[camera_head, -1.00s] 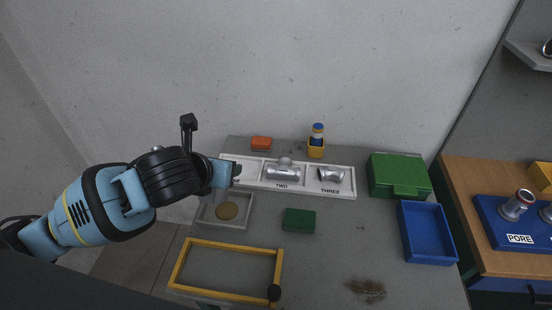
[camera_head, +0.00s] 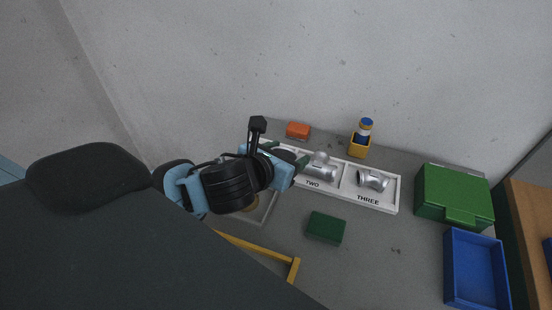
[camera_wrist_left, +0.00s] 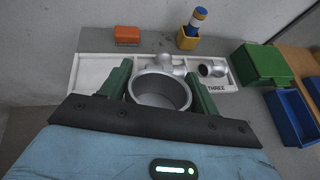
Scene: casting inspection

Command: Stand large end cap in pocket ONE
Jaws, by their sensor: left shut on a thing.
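My left gripper (camera_head: 287,157) has its green fingers shut on the large end cap (camera_wrist_left: 160,91), a silvery, hollow round casting, seen in the left wrist view with its open mouth towards the camera. The gripper (camera_wrist_left: 160,86) is at the left part of the white tray (camera_head: 383,207), around pocket ONE (camera_wrist_left: 93,70), whose label is hidden. I cannot tell whether the cap touches the tray. Pocket TWO holds a silver tee fitting (camera_head: 320,170), partly behind the cap in the wrist view. Pocket THREE holds a silver elbow (camera_head: 373,180). My right gripper is out of view.
An orange block (camera_head: 298,130) and a yellow cup with a blue-capped bottle (camera_head: 364,129) stand behind the tray. A green block (camera_head: 326,228) lies in front. A green box (camera_head: 455,193) and a blue bin (camera_head: 476,268) are at right. A yellow frame (camera_head: 257,248) lies front left.

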